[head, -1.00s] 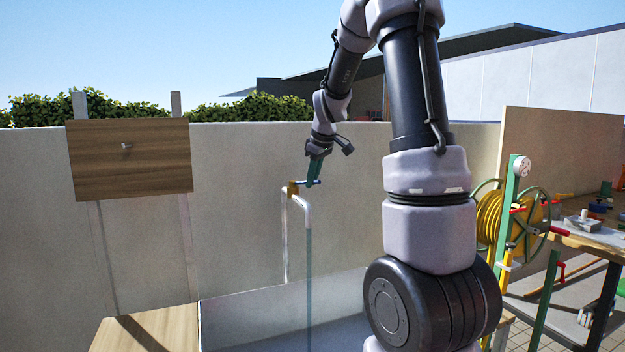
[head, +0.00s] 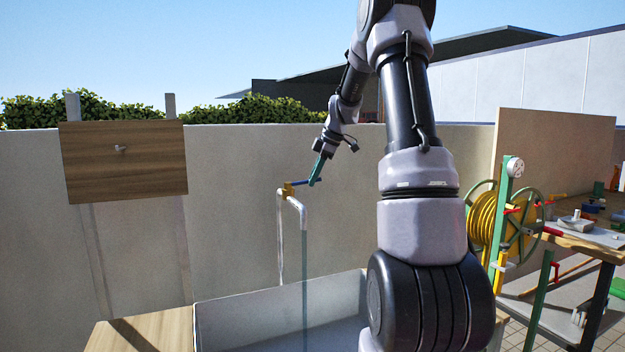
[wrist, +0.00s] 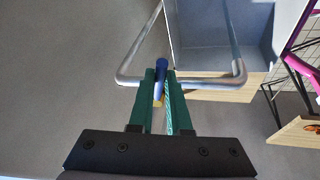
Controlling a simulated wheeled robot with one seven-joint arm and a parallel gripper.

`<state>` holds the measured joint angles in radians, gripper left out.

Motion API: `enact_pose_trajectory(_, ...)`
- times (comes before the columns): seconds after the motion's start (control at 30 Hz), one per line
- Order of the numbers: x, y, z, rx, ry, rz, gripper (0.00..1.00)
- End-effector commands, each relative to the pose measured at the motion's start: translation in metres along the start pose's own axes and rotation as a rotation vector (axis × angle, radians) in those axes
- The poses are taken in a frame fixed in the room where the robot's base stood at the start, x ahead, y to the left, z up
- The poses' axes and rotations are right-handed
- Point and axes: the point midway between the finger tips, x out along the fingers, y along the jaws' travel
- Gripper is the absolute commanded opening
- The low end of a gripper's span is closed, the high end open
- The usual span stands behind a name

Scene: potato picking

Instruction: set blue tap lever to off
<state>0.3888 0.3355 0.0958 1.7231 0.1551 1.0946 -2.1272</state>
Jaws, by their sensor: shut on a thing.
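The blue tap lever (head: 303,182) sticks out to the right from the brass tap body (head: 287,189) on top of the bent grey pipe (head: 304,240). A little of the yellow tap body (wrist: 158,101) shows between the fingers.
A wooden board with a small hook (head: 120,150) stands at the left before the wall. A yellow hose reel (head: 485,222) and a cluttered workbench (head: 590,240) stand at the right. The air around the tap is clear.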

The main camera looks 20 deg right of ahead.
Motion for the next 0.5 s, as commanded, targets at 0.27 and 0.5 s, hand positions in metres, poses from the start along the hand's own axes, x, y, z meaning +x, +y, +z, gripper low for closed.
enact_pose_trajectory(0.27,0.003,0.018,0.001,-0.188,0.040,-0.076,0.00)
enact_pose_trajectory(0.5,0.005,0.026,0.000,-0.289,0.060,-0.117,0.00)
